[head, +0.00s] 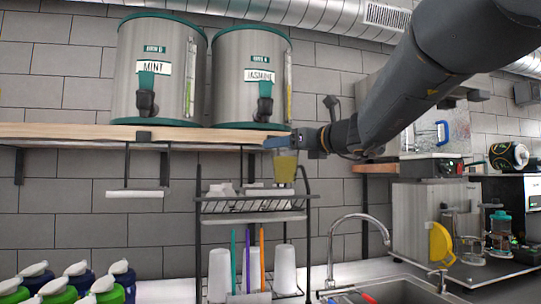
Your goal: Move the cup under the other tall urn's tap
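Two tall steel urns with green rims stand on a wooden shelf. The left urn (125,62) is labelled "MINT" and has a black tap (146,104). The right urn (229,68) has a label too small to read surely, and a black tap (264,108). A clear cup (285,169) with yellowish contents hangs upright at my gripper (282,146), to the lower right of the right urn's tap. My gripper appears shut on the cup near its rim; the fingers are small and partly hidden.
The wooden shelf (60,133) ends near my gripper. A black rack (308,215) with white cups stands below. A curved faucet (350,216) and sink are at the lower right. Several capped bottles (60,293) stand at lower left. A machine (431,168) is at right.

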